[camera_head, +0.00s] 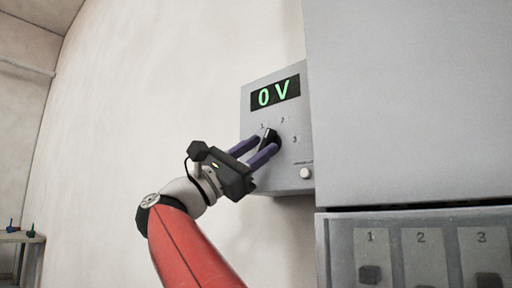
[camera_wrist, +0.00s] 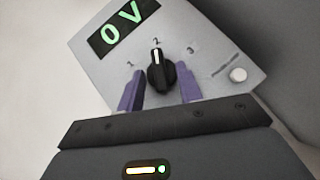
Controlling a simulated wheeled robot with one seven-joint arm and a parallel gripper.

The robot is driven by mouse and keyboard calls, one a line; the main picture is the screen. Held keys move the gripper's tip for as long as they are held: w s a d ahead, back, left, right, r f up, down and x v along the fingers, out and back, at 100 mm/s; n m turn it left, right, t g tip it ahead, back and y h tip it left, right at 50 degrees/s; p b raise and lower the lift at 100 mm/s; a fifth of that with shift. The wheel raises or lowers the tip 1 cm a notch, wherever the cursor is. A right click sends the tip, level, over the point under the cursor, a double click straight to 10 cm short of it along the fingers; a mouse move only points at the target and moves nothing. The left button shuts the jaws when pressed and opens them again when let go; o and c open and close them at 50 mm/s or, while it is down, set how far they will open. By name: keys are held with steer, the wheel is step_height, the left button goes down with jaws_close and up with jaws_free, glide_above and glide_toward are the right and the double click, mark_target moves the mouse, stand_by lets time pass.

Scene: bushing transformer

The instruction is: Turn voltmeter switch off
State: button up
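The voltmeter (camera_head: 285,180) is a grey wall box with a green "0 V" display (camera_head: 276,93), which also shows in the wrist view (camera_wrist: 124,26). Its black rotary switch (camera_wrist: 160,72) has a white pointer mark aimed at about 2, among marks 1, 2 and 3. The switch also shows partly between the fingers in the head view (camera_head: 270,138). My gripper (camera_wrist: 161,88) has its two purple fingers apart, one on each side of the knob. Gaps show between knob and fingers in the wrist view. In the head view my gripper (camera_head: 258,147) reaches the panel from the lower left.
A white round button (camera_wrist: 238,75) sits at the panel's lower right. A large grey cabinet (camera_head: 410,100) stands to the right, with a lower panel of numbered black switches (camera_head: 370,274). A table (camera_head: 22,238) with small objects is far left.

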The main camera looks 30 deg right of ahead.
jaws_close()
steer(key=shift+f+n+t+b, duration=0.2)
steer(key=shift+n+t+b, duration=0.1)
steer(key=shift+t+b, duration=0.2)
